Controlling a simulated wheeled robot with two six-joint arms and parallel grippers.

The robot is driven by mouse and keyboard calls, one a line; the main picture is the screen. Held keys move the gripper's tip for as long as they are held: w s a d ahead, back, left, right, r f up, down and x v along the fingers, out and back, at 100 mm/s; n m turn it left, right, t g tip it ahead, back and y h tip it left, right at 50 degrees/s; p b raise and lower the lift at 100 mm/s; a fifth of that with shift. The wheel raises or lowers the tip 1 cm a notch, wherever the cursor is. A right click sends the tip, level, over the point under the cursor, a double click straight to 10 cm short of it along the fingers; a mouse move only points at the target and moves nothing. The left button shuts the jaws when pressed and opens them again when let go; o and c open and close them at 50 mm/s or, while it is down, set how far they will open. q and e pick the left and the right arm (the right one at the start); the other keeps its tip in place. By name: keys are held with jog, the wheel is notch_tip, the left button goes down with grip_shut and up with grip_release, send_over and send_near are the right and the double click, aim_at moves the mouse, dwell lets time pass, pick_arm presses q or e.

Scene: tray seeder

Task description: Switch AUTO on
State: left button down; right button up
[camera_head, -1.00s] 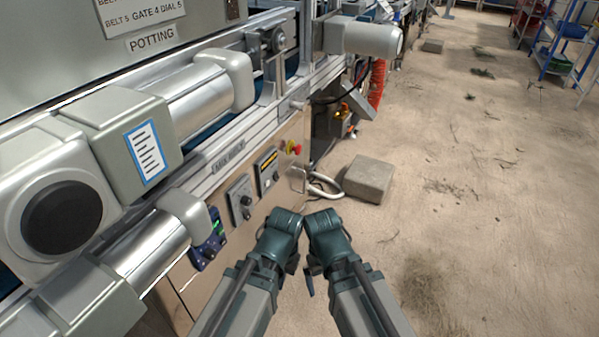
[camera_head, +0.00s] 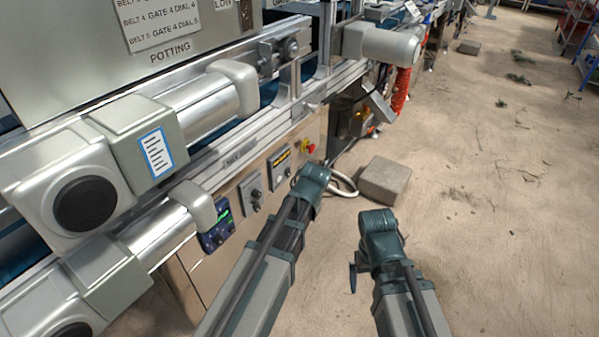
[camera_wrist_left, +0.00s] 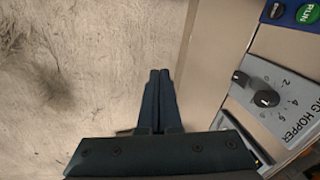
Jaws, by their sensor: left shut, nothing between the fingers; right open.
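No label reading AUTO is legible in either view. The machine's side carries a blue panel (camera_head: 217,232), a grey panel with knobs (camera_head: 252,192) and a dark panel with a yellow strip (camera_head: 280,160). In the left wrist view, the blue panel's green RUN button (camera_wrist_left: 307,13) is at the top right. Below it is the grey panel (camera_wrist_left: 286,117), lettered "HOPPER", with a black dial (camera_wrist_left: 266,98). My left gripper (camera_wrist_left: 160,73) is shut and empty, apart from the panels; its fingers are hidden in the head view. My right gripper (camera_head: 353,279) is open, over the floor.
A red and yellow stop button (camera_head: 309,148) sits beyond the panels. A concrete block (camera_head: 385,180) and a pale curved pipe (camera_head: 344,184) are near the machine's foot. Motors and rollers (camera_head: 160,235) jut out above the panels.

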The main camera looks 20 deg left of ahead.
aim_at(289, 172)
pick_arm(q)
jog(key=w+d+r+m+t+y, duration=0.1)
jog(key=w+r+y, duration=0.2)
jog(key=w, duration=0.7)
jog(key=w+d+r+m+t+y, duration=0.1)
jog(key=w+d+r+y, duration=0.1)
jog(key=w, duration=0.8)
jog(key=shift+d+r+y, duration=0.2)
jog(key=shift+r+y, duration=0.2)
jog(key=shift+f, duration=0.1)
jog(key=shift+w+a+r+b+x, duration=0.1)
jog(key=shift+a+r+b+x, duration=0.2)
jog(key=shift+b+x, duration=1.4)
jog(key=shift+w+a+r+b+x, duration=0.25)
jog(key=shift+b+x, duration=0.55)
jog(key=shift+x, duration=1.8)
jog(key=shift+a+r+b+x, duration=0.35)
jog(key=shift+b+x, duration=0.9)
jog(key=shift+x, duration=0.95)
